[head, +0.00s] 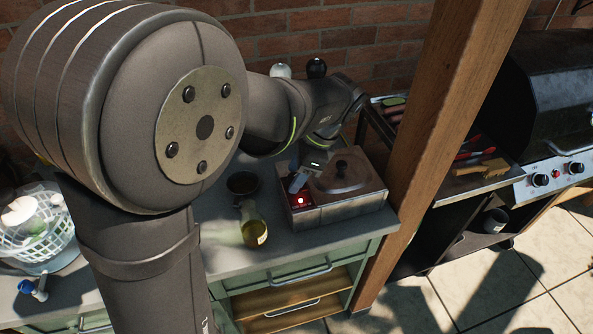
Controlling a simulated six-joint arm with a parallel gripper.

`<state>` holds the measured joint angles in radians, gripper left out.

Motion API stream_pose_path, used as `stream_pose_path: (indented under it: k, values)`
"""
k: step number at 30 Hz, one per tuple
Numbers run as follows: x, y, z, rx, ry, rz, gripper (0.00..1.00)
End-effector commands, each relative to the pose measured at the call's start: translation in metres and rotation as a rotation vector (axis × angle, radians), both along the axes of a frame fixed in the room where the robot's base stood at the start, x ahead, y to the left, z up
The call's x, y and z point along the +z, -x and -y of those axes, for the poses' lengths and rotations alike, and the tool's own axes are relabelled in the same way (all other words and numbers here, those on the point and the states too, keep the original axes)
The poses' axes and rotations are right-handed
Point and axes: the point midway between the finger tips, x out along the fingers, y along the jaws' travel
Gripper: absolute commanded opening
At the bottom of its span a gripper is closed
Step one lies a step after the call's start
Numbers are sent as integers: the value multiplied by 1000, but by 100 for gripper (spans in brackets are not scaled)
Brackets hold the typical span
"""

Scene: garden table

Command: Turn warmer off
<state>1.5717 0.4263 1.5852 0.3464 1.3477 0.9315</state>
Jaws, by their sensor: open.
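The warmer (345,208) is a low metal box with a round lid and knob on top, standing at the right end of the grey counter. A red panel (301,213) with a bright light shows on its left front. My gripper (297,183) is just above the warmer's left side, near the red panel, and looks small in this view. It is open and holds nothing that I can see. Whether its fingers touch the panel I cannot tell. My arm hides much of the counter and wall.
A dark bowl (243,183) and a yellowish bottle (253,230) are left of the warmer. A wooden post (430,120) rises right of it, with a grill (550,110) beyond. A white basket (45,230) stands at far left.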

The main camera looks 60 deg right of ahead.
Motion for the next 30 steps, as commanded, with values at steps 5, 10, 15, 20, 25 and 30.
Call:
stream_pose_path:
  k: [5,10,15,20,25,30]
  values:
    - [0,0,0,0,0,0,42]
    - [0,0,0,0,0,0,9]
    - [1,0,0,3,0,0,5]
    - [1,0,0,32,-1,0,5]
    - [0,-1,1,113,-1,0,5]
    - [1,-1,2,244,-1,0,6]
